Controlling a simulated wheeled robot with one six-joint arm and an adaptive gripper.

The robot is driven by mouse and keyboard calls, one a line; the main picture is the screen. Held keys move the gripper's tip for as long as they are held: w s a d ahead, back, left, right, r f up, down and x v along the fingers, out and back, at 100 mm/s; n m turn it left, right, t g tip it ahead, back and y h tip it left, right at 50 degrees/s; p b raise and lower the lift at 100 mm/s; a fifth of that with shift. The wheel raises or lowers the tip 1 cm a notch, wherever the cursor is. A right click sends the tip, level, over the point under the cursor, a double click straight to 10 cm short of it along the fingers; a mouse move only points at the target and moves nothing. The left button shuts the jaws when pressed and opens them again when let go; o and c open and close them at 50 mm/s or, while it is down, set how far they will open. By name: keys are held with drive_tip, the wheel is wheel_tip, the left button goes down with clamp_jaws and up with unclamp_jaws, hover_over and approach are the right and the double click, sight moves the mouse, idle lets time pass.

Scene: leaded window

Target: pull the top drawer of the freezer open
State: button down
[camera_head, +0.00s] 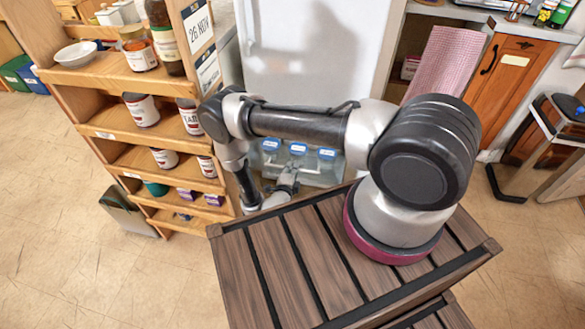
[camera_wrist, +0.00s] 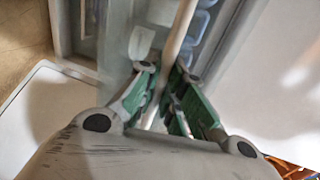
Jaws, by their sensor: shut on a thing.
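The freezer (camera_head: 300,60) is a tall pale appliance behind my arm. Low on it, a translucent drawer (camera_head: 322,176) holds containers with blue lids (camera_head: 298,149), whose tops show from above. My gripper (camera_head: 287,183) is low at the drawer's front, partly hidden by my arm. In the wrist view, the green-padded fingers of my gripper (camera_wrist: 167,92) are closed around a pale bar, the drawer handle (camera_wrist: 180,37), which runs diagonally between them. Pale and blue shapes inside the drawer show blurred behind it. The lower freezer front is hidden by my arm and base.
A wooden shelf unit (camera_head: 110,75) with jars and cans stands close on the left. A wooden cabinet (camera_head: 508,68) and a pink cloth (camera_head: 440,62) are at the right. Open floor (camera_head: 80,240) lies at the left front.

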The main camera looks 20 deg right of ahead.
drive_tip(key=c, duration=1.5)
unclamp_jaws()
drive_tip(key=v, duration=1.2)
